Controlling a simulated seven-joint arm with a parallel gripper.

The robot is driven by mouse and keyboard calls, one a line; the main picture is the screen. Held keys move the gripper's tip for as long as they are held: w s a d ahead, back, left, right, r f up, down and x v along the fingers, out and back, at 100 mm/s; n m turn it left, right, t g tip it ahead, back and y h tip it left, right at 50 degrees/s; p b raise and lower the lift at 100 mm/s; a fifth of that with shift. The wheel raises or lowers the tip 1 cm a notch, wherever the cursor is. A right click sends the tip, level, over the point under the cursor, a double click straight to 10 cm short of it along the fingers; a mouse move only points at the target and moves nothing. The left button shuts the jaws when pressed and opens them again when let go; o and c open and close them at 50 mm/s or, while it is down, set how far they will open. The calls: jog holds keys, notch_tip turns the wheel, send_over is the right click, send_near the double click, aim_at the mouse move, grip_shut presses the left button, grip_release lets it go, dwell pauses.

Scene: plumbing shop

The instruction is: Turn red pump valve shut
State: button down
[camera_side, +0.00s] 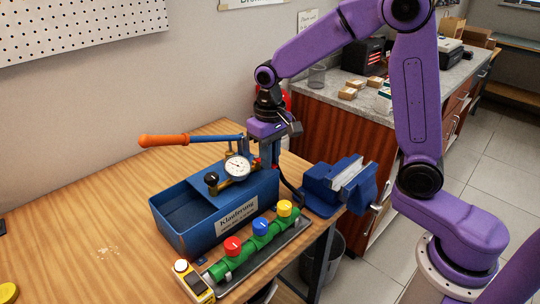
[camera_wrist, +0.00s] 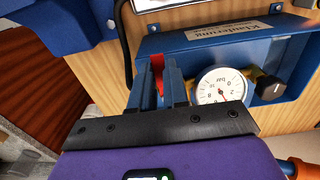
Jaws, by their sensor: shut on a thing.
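The blue test pump (camera_side: 180,240) stands on the wooden bench, with a dial gauge (camera_side: 237,167), a black knob (camera_side: 211,178) and an orange-handled lever (camera_side: 165,140). The pump's red valve (camera_wrist: 157,63) shows as a red sliver between my fingers in the wrist view; most of it is hidden. My gripper (camera_wrist: 159,76) is shut on this red valve, beside the gauge (camera_wrist: 221,85). In the side view my gripper (camera_side: 270,160) points down at the pump's far right end. The valve's turn angle cannot be told.
A green manifold with red (camera_side: 233,246), blue (camera_side: 260,226) and yellow (camera_side: 284,208) knobs lies in front of the pump. A blue vise (camera_side: 335,187) is close on the right. A yellow device (camera_side: 193,282) is at the front edge. The bench's left side is mostly clear.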

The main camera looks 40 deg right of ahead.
jog(key=shift+r, duration=0.1)
jog(key=c, duration=1.1)
grip_release()
notch_tip(320, 180, up, 17)
jog(key=shift+r, duration=0.15)
jog(key=s+d+f+n, duration=0.1)
jog(key=s+f+n, duration=0.3)
jog(key=s, duration=0.5)
jog(key=s+d+f+n, duration=0.1)
jog(key=s+f+n, duration=0.3)
jog(key=s, duration=0.5)
jog(key=s+d+f+n, duration=0.1)
jog(key=s+f+n, duration=0.3)
jog(key=s+f, duration=0.3)
jog(key=shift+s+d+f+n, duration=0.15)
jog(key=shift+s+d+f, duration=0.05)
jog(key=shift+s, duration=0.35)
jog(key=shift+s+d+f+n, duration=0.15)
jog(key=shift+s, duration=0.35)
